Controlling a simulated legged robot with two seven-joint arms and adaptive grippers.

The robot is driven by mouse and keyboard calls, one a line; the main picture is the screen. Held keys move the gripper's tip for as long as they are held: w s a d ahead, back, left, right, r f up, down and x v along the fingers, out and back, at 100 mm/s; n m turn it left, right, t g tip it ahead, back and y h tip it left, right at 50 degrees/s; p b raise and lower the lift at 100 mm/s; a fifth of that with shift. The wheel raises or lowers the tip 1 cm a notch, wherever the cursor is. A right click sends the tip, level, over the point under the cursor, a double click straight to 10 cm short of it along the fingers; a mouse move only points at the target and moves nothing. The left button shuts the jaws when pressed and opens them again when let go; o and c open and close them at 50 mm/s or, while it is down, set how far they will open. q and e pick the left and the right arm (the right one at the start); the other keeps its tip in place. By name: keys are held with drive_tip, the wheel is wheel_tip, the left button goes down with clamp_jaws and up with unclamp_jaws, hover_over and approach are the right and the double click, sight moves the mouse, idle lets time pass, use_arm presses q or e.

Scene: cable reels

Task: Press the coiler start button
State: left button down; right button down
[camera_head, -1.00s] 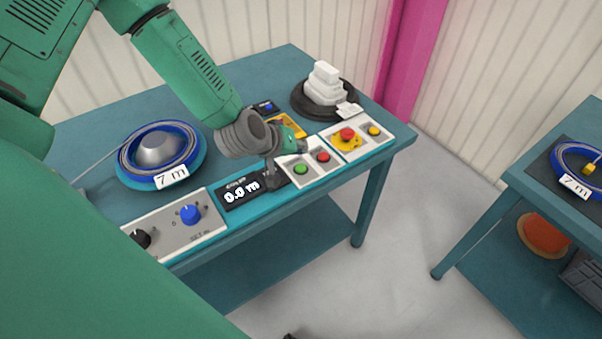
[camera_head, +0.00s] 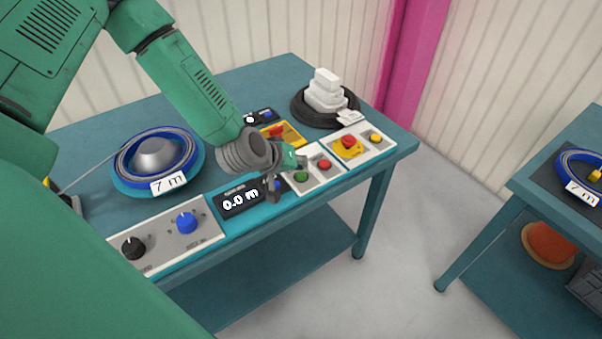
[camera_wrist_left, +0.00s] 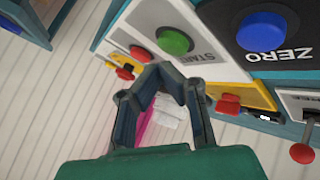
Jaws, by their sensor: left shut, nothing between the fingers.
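The green START button (camera_head: 301,177) sits on a light panel beside a red button (camera_head: 324,164). My left gripper (camera_head: 273,190) is shut and empty, left of the green button and close to a blue button (camera_head: 284,186). In the left wrist view, the green button (camera_wrist_left: 174,41) is labelled START and lies just beyond my shut fingertips (camera_wrist_left: 160,73). I see no contact there. The blue button (camera_wrist_left: 262,32) is labelled ZERO. My right gripper is not in view.
The display (camera_head: 240,200) reads 0.0 m. A yellow emergency-stop plate (camera_head: 350,153) lies right of the buttons. A knob panel (camera_head: 165,238) and a 7 m cable coil (camera_head: 158,157) are at left. White blocks (camera_head: 325,92) stand behind. A second table (camera_head: 530,190) is at right.

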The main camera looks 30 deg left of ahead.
use_arm(q)
drive_tip(key=shift+d, duration=0.15)
idle(0.3)
drive_tip(key=shift+f, duration=0.1)
drive_tip(key=shift+f, duration=0.25)
